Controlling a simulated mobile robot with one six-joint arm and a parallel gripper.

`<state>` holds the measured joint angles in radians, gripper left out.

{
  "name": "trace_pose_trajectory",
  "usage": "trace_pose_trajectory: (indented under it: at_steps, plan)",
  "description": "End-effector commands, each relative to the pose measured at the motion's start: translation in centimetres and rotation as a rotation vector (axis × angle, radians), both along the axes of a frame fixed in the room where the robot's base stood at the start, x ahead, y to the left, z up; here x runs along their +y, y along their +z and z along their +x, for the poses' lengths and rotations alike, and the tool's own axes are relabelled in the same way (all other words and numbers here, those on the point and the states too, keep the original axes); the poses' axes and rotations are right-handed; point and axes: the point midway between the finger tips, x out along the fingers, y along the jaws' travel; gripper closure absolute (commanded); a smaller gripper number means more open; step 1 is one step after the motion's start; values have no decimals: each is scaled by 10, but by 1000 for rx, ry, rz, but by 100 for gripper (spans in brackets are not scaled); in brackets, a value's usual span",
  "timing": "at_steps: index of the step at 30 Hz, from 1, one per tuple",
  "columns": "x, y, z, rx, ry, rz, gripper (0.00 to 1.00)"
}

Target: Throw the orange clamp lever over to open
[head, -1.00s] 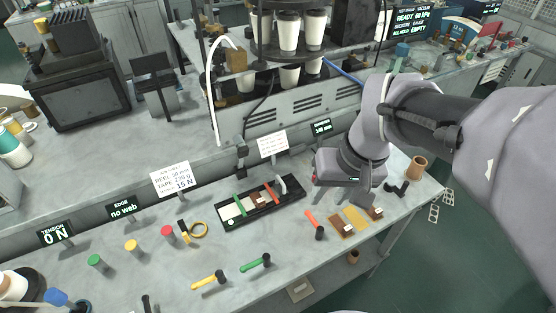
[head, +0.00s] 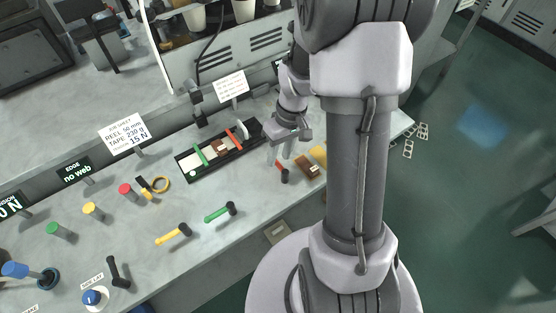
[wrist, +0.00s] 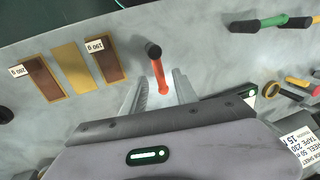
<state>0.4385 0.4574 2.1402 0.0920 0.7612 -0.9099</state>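The orange clamp lever (head: 280,166) is a short orange bar with a black knob at its near end, on the grey bench right of a black tray. In the wrist view the lever (wrist: 160,75) appears in line with the gap between my fingers, its black knob beyond the fingertips. My gripper (head: 281,154) is just behind the lever in the head view, pointing down. In the wrist view my gripper (wrist: 160,78) has its two grey fingers apart, with nothing visibly clasped. I cannot tell whether a finger touches the lever.
The black tray (head: 190,178) with green and red bars lies left of my gripper. A green lever (head: 218,213) and a yellow lever (head: 172,234) stand nearer the front edge.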

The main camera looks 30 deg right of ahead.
Motion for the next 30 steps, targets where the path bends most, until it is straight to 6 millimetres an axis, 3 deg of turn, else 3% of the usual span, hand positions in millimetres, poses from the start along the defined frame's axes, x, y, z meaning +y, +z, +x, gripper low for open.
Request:
trace_pose_trajectory:
  at_steps: [3, 11, 17, 30]
  plan:
    - [3, -12, 0, 1, 0, 1, 65]
    - [3, -13, 0, 0, 0, 0, 65]
    - [3, -13, 0, 0, 0, 0, 100]
    - [3, -12, 0, 0, 0, 0, 100]
